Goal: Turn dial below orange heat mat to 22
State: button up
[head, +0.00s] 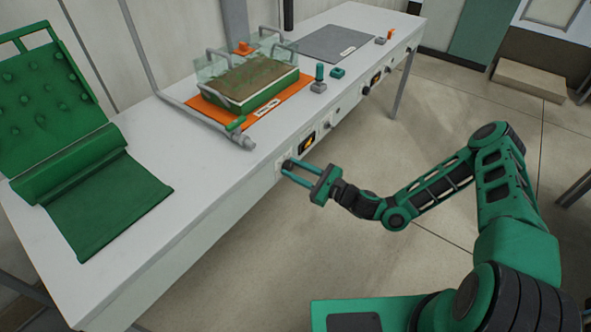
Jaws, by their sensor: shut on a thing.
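The orange heat mat (213,114) lies on the white bench, with a soil-filled green tray (253,99) on it. On the bench's front face below the mat is a small panel with a dark display (306,143); its reading is too small to read. My gripper (287,169) reaches the front face just left of this display. Its two fingers are closed around a small dark dial (288,164), which they mostly hide. The dial's setting cannot be read.
Other knobs and a second display (376,79) sit further along the front face. A grey mat (336,43) lies at the bench's far end. The floor before the bench is clear.

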jog(key=shift+w+n, duration=0.1)
jog(key=shift+n, duration=0.2)
jog(key=n, duration=0.3)
jog(key=shift+a+r+n, duration=0.1)
jog(key=shift+n, duration=0.3)
jog(key=n, duration=0.4)
jog(key=shift+h, duration=0.3)
jog(key=n, duration=0.4)
jog(key=shift+a+n, duration=0.1)
jog(key=shift+n, duration=0.2)
jog(key=n, duration=0.4)
jog(key=shift+s, duration=0.2)
jog(key=o, duration=1.1)
jog(key=shift+c, duration=0.2)
